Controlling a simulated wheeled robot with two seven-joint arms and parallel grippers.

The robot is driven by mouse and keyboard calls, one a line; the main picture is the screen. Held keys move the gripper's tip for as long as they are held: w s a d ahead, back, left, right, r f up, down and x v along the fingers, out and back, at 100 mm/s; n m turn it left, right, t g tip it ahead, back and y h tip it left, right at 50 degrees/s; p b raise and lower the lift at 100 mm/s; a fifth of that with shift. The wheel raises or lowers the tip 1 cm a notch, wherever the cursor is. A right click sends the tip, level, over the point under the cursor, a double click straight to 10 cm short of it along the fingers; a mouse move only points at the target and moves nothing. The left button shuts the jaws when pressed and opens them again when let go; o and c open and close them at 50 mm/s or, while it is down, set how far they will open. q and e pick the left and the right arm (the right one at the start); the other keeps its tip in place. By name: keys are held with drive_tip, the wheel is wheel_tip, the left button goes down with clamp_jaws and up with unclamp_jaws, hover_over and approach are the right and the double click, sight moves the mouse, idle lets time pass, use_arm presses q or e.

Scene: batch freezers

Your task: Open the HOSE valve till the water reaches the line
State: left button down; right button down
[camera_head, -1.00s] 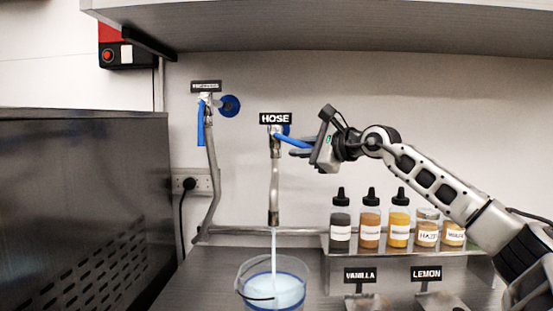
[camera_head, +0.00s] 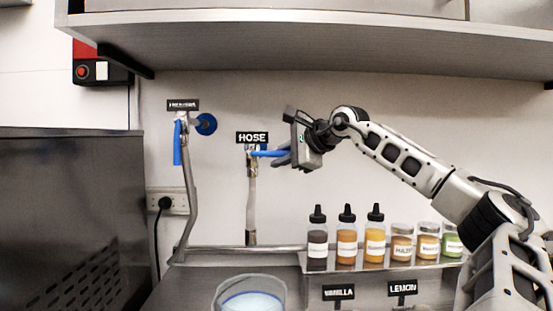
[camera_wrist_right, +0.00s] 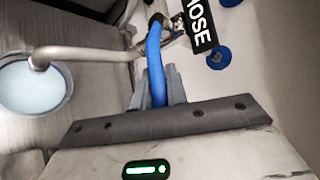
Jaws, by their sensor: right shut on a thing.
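The HOSE label (camera_head: 252,138) is on the back wall above a valve with a blue handle (camera_head: 266,154), which sticks out to the right, nearly level. My right gripper (camera_head: 281,156) is shut on this handle; the wrist view shows the blue handle (camera_wrist_right: 155,65) between its fingers. The metal hose pipe (camera_head: 251,205) hangs down from the valve, with no water stream visible below its end. The clear bucket (camera_head: 219,292) below holds pale blue water (camera_head: 252,302), also seen in the wrist view (camera_wrist_right: 30,88). I cannot tell the water level against the line. My left gripper is out of view.
A second valve with a hanging blue handle (camera_head: 177,143) is to the left. Several bottles and jars (camera_head: 346,240) stand on a metal ledge at right, above VANILLA (camera_head: 338,292) and LEMON signs (camera_head: 402,288). A shelf (camera_head: 300,45) overhangs the wall.

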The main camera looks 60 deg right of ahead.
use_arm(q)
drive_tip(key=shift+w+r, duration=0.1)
use_arm(e)
drive_tip(key=c, duration=1.4)
unclamp_jaws()
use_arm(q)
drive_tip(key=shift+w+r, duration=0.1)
